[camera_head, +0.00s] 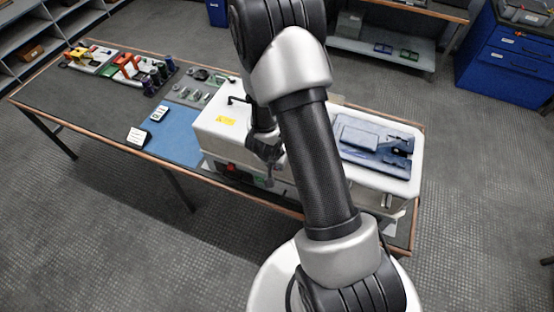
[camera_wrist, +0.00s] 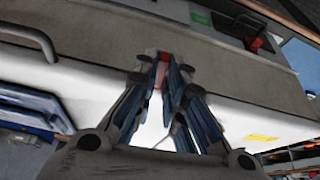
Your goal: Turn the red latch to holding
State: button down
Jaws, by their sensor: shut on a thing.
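My gripper (camera_wrist: 168,72) is shut on a small red part, which I take to be the red latch (camera_wrist: 164,57). Only a little of the latch shows between the fingertips in the wrist view, against the front of the white cabinet (camera_wrist: 100,62). Its angle and any position marks are hidden by the fingers. In the head view my gripper (camera_head: 268,168) is at the front face of the white cabinet (camera_head: 212,124), partly behind my arm, and I cannot make out the latch there.
A separate red switch (camera_head: 231,167) sits in a dark panel on the cabinet front; it also shows in the wrist view (camera_wrist: 256,44). A curved handle (camera_wrist: 32,38) juts out nearby. A blue unit (camera_head: 366,142) lies on top. The bench's left part holds several small parts.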

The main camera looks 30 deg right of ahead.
jog(key=c, duration=1.9)
grip_release()
jog(key=shift+c, duration=0.2)
jog(key=v, duration=1.2)
